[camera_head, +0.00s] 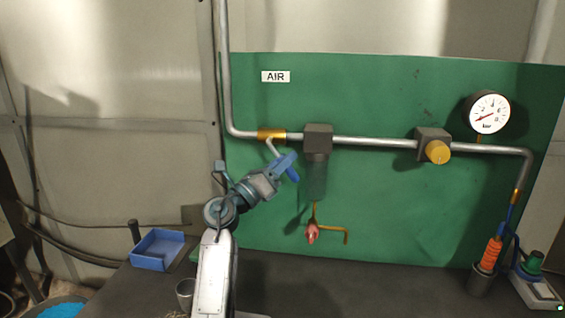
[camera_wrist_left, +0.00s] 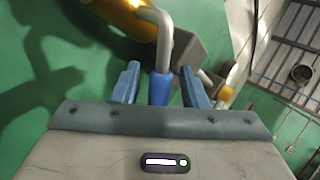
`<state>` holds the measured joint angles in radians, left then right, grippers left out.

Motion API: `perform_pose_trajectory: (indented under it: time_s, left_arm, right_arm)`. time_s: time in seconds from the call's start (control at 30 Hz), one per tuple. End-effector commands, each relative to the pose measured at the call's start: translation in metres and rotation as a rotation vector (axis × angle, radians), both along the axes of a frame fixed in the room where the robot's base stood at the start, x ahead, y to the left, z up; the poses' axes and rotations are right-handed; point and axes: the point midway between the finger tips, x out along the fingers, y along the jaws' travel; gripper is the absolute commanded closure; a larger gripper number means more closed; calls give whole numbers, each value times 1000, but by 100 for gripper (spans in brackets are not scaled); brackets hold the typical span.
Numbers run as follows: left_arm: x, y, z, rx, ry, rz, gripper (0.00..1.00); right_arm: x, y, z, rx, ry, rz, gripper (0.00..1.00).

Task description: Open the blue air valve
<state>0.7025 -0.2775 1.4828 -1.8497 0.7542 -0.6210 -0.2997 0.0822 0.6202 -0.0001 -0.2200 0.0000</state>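The air valve has a brass body (camera_head: 271,135) on the grey pipe under the AIR sign, with a bent grey lever (camera_head: 271,149) hanging down from it. In the left wrist view the lever (camera_wrist_left: 163,22) ends in a blue grip (camera_wrist_left: 160,88). My left gripper (camera_head: 289,164) is at the lever's lower end and hides most of the blue grip in the head view. In the left wrist view its two blue fingers (camera_wrist_left: 160,68) stand open, one on each side of the blue grip, with a gap on both sides. My right gripper is out of view.
On the green panel (camera_head: 390,200), right of the valve, are a filter (camera_head: 316,140), a yellow regulator knob (camera_head: 437,151) and a pressure gauge (camera_head: 488,112). A red-handled drain (camera_head: 312,233) hangs below the filter. A blue tray (camera_head: 158,252) sits on the dark bench.

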Motion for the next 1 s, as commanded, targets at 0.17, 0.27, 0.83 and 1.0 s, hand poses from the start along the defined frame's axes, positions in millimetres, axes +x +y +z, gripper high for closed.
perform_pose_trajectory:
  time_s: [0.17,0.27,0.83,1.0]
  left_arm:
    - [0,0,0,1,-1,0,61]
    - [-2,3,-2,1,0,1,61]
    - [-58,71,-42,2,0,2,61]
    - [-63,76,-45,0,-1,-1,61]
  right_arm:
    - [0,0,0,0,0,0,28]
    - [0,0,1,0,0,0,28]
    - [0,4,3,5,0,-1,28]
    - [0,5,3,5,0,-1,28]
